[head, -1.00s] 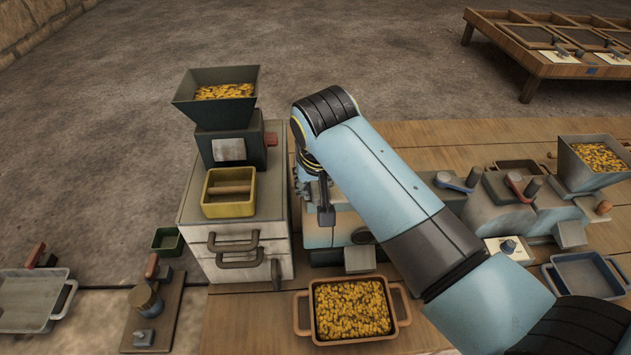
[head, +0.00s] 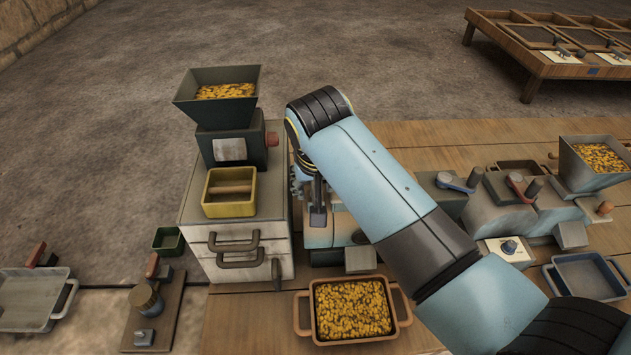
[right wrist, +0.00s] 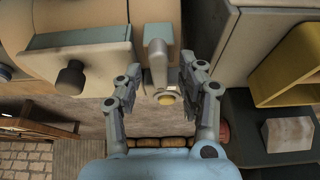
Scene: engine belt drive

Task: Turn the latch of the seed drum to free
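The right wrist view shows the pale seed drum (right wrist: 92,52) with a dark knob. Beside it is a blue-grey latch lever (right wrist: 157,48) on a narrow stem, with a brass round end below. My right gripper (right wrist: 158,84) is open, one finger on each side of the latch's lower part. No clear contact shows. In the head view my right gripper (head: 318,212) points down over the blue-grey machine (head: 322,238), and my forearm hides most of the drum and the latch. My left gripper is not in view.
A cabinet (head: 262,232) with a seed hopper (head: 217,105) and yellow tray (head: 228,209) stands close left of my gripper. A seed-filled pan (head: 302,312) lies in front. A control unit with levers and another hopper (head: 592,178) stands right. Bare table shows behind my arm.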

